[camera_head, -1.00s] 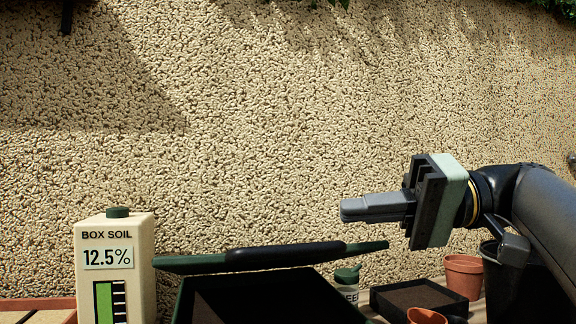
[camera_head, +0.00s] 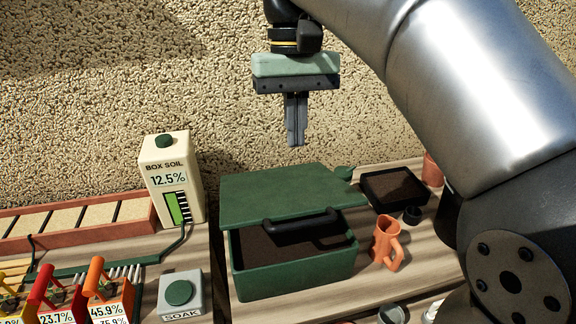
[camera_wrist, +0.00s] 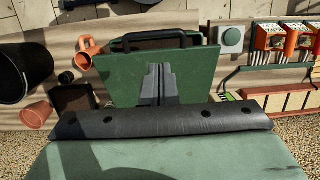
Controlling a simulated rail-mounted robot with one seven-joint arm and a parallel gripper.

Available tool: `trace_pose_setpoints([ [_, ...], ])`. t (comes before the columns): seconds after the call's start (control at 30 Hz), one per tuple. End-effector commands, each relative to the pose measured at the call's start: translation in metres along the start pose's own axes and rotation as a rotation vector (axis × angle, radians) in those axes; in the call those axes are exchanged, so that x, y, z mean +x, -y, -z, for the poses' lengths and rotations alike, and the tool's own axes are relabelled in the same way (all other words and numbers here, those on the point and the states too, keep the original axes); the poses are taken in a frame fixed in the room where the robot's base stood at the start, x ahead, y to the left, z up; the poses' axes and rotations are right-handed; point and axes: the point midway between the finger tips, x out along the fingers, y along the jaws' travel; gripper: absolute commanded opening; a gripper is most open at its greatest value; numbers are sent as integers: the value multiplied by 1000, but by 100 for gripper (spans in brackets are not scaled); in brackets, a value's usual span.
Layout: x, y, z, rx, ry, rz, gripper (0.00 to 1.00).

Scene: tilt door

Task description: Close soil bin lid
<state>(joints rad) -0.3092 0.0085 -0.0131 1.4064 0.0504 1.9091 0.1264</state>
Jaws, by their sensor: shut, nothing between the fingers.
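The soil bin (camera_head: 290,275) is a green box with dark soil inside, standing on the wooden bench. Its green lid (camera_head: 275,195) is partly raised and tilted, with the front of the box still open below it. A black bar handle (camera_head: 302,223) runs along the lid's front edge. My gripper (camera_head: 295,142) points down above the back of the lid, apart from it in the head view, with its fingers together and empty. In the wrist view the fingers (camera_wrist: 155,70) show in front of the lid (camera_wrist: 195,75), with the handle (camera_wrist: 162,38) beyond them.
A box soil gauge (camera_head: 172,180) reading 12.5% stands left of the bin. An orange mug (camera_head: 386,241) and a black soil tray (camera_head: 394,189) stand to the right. A soak button box (camera_head: 181,295) and labelled planters (camera_head: 104,291) are at the front left. The wall is behind.

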Motion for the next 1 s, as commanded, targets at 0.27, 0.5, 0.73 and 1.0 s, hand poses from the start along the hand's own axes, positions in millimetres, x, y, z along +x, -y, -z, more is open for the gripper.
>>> trace_pose_setpoints([
  [0.27, 21, -2, 0, 8, 1, -28, 0],
  [0.5, 71, -4, -1, 7, 1, -27, 0],
  [0.73, 113, -4, -1, 6, 1, -27, 0],
  [1.0, 136, -5, 0, 7, -2, -26, 0],
])
